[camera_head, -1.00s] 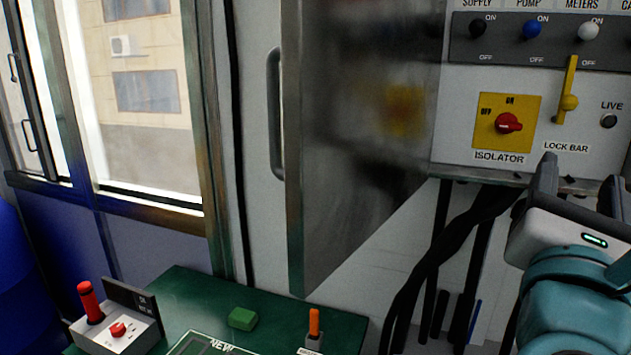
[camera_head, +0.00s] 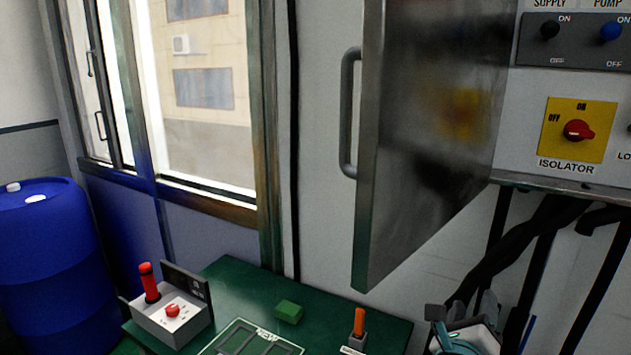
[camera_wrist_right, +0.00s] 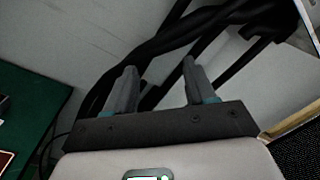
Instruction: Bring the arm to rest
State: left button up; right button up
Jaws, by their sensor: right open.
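My right gripper (camera_head: 462,322) is low at the right in the head view, beside the right end of the green table and below the open cabinet door. It also shows in the right wrist view (camera_wrist_right: 160,85), where its two fingers stand apart with nothing between them. Black cables (camera_wrist_right: 165,40) run beyond the fingers. My left gripper is in neither view.
The metal cabinet door (camera_head: 425,140) hangs open over the green table (camera_head: 245,285). The panel has a red isolator knob (camera_head: 578,130). On the table are a control box (camera_head: 172,318), a green block (camera_head: 289,311) and an orange-handled item (camera_head: 359,322). A blue barrel (camera_head: 50,260) stands left.

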notch_tip(320, 180, down, 16)
jog(key=a+n+g+y, duration=0.2)
jog(key=n+y, duration=0.2)
jog(key=n, duration=0.3)
jog(key=s+a+f+n+g+y, duration=0.2)
jog(key=s+f+n+y, duration=0.15)
jog(key=f, duration=0.55)
jog(key=s+a+f+n+g+y, duration=0.2)
jog(key=s+a+f+n+g, duration=0.15)
jog(key=f, duration=0.55)
jog(key=s+a+f+n+g+y, duration=0.2)
jog(key=s+a+f+n+g, duration=0.1)
jog(key=s+n, duration=0.6)
jog(key=s+a+f+n+g+y, duration=0.3)
jog(key=s+a+f+n+g, duration=0.1)
jog(key=s+n, duration=0.5)
jog(key=shift+s+a+f, duration=0.25)
jog(key=shift+a+f, duration=0.65)
jog(key=shift+a, duration=0.35)
